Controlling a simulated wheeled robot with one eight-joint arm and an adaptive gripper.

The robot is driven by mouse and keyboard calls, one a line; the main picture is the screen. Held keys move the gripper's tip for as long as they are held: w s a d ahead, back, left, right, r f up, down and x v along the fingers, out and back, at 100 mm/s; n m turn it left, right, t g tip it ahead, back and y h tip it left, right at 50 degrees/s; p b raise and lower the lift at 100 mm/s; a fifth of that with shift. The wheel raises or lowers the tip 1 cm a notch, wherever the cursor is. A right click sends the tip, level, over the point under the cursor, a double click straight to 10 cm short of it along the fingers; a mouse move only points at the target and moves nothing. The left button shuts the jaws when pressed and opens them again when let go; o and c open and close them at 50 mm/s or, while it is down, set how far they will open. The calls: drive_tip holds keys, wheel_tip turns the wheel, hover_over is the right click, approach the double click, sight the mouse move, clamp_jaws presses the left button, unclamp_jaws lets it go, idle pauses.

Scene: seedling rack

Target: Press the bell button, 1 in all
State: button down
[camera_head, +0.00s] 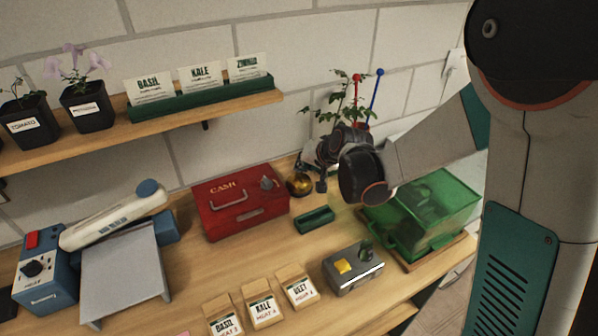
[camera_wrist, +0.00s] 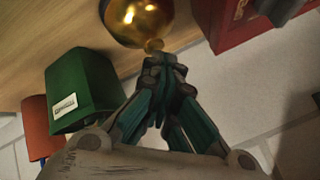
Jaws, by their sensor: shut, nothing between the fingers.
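The bell is a round brass dome (camera_head: 299,185) on the wooden bench, just right of the red cash box. In the wrist view the shiny dome (camera_wrist: 140,18) is at the top, with a small knob, its button (camera_wrist: 154,45), on the side facing my fingers. My gripper (camera_head: 321,186) is beside the bell on its right in the head view. In the wrist view my gripper (camera_wrist: 164,62) is shut and empty, its fingertips right by the button. I cannot tell whether they touch it.
The red cash box (camera_head: 238,205) stands close left of the bell. A small green tray (camera_head: 315,220) lies in front. A green clear-lidded box (camera_head: 430,212) is to the right. A grey box with a yellow button (camera_head: 353,275) and seed packets (camera_head: 262,305) are nearer.

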drive_tip(key=shift+r, duration=0.15)
drive_tip(key=shift+r+p, duration=0.65)
drive_tip(key=shift+r, duration=0.1)
wheel_tip(320, 180, up, 5)
drive_tip(key=p, duration=0.3)
idle(0.3)
drive_tip(key=shift+r, duration=0.1)
idle(0.6)
